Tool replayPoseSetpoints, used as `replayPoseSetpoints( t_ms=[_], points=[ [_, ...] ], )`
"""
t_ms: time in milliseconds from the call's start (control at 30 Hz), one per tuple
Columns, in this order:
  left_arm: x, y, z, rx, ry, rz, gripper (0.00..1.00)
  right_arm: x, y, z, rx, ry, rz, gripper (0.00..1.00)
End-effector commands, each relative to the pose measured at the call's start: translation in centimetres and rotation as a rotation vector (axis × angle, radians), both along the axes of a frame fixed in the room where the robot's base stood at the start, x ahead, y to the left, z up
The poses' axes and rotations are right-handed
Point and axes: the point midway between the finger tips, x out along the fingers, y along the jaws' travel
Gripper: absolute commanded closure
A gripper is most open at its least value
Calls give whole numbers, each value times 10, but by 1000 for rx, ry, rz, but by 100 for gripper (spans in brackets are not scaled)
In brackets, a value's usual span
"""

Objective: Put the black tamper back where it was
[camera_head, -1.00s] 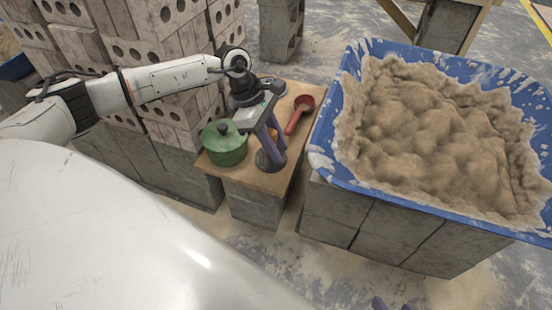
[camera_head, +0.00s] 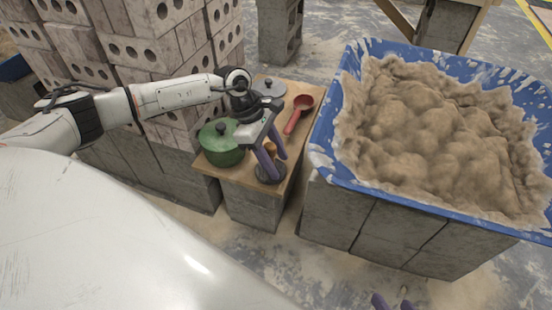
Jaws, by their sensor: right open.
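The black tamper (camera_head: 271,175) shows as a dark round foot over the front of the small wooden table. My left gripper (camera_head: 271,156) points down over it, with its purple fingers around the upper part. A small tan piece between the fingers looks like the handle, mostly hidden. The gripper appears shut on the tamper. I cannot tell whether the foot touches the tabletop. My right gripper (camera_head: 391,302) shows only its purple fingertips at the bottom edge, apart and empty.
The small wooden table (camera_head: 240,177) also holds a green lidded pot (camera_head: 222,146) left of the tamper, a red scoop (camera_head: 299,112) and a grey lidded pot (camera_head: 270,88) behind. A blue tub (camera_head: 350,181) of mortar stands right on blocks. Brick stacks (camera_head: 150,40) rise behind my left arm.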

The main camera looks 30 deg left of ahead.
Motion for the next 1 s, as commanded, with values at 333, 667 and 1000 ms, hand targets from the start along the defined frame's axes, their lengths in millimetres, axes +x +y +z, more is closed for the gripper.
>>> replayPoseSetpoints(
  t_ms=[333,667,1000],
  points=[
    [0,5,16,0,-1,2,55,-1,-3,3,-16,6,0,59],
    [-7,32,80,2,-2,1,55,-7,-14,-3,-40,17,-39,59],
    [-11,46,113,-1,0,0,55,-6,-19,2,-33,-12,-70,59]
  ],
)
